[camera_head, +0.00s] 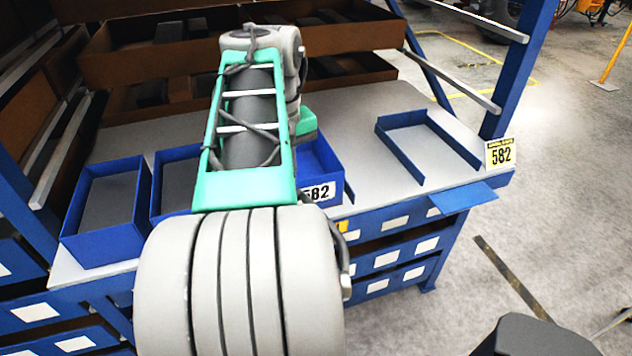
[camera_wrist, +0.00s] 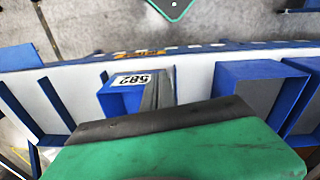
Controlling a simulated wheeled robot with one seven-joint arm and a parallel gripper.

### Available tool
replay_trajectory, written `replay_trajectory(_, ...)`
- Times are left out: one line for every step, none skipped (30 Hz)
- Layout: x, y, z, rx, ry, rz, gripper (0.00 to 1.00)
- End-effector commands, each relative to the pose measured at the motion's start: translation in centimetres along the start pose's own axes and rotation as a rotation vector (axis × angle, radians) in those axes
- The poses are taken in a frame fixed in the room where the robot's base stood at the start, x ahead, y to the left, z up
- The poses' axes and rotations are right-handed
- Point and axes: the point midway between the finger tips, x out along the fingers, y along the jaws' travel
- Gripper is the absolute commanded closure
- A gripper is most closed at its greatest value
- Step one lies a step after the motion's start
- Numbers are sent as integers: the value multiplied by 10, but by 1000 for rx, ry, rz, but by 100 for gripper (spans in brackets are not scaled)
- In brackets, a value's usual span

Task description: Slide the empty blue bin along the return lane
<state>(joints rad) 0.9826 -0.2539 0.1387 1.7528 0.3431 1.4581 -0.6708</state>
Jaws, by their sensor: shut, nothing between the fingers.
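The blue bin (camera_head: 328,168) with a 582 label stands at the front of the grey worktop, partly hidden behind my arm in the head view. It also shows in the wrist view (camera_wrist: 113,99), with the label upside down. The return lane (camera_head: 425,148) lies to its right, a grey strip between low blue rails with a yellow 582 tag (camera_head: 500,153) at its front right. My gripper (camera_wrist: 158,78) is shut, its fingers over or inside the bin's opening. I cannot tell whether they touch a wall. In the head view, my arm hides the fingers.
Two more blue bins (camera_head: 107,212) (camera_head: 174,182) stand to the left. Brown shelf trays (camera_head: 345,38) rise behind the worktop. A blue upright (camera_head: 518,70) stands right of the lane. A blue lip (camera_head: 463,198) juts out in front.

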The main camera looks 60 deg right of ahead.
Motion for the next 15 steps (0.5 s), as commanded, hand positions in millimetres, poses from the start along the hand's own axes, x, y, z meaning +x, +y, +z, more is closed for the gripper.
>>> replay_trajectory(-10, 27, 8, 59, -14, -14, 100)
replay_trajectory(-14, 39, 12, 82, -19, -23, 100)
replay_trajectory(-18, 50, 17, 106, -24, -33, 100)
replay_trajectory(-21, 57, 20, 119, -27, -39, 100)
replay_trajectory(-22, 61, 22, 126, -29, -44, 100)
replay_trajectory(-22, 64, 23, 133, -30, -47, 100)
replay_trajectory(-20, 65, 24, 136, -30, -49, 100)
replay_trajectory(-16, 65, 24, 136, -31, -50, 100)
replay_trajectory(-11, 64, 24, 135, -31, -50, 100)
replay_trajectory(-5, 64, 24, 134, -30, -49, 100)
replay_trajectory(1, 63, 24, 133, -30, -49, 100)
replay_trajectory(10, 63, 25, 132, -30, -49, 100)
replay_trajectory(17, 62, 25, 131, -29, -48, 100)
replay_trajectory(24, 62, 25, 131, -29, -48, 100)
replay_trajectory(34, 61, 25, 132, -29, -48, 100)
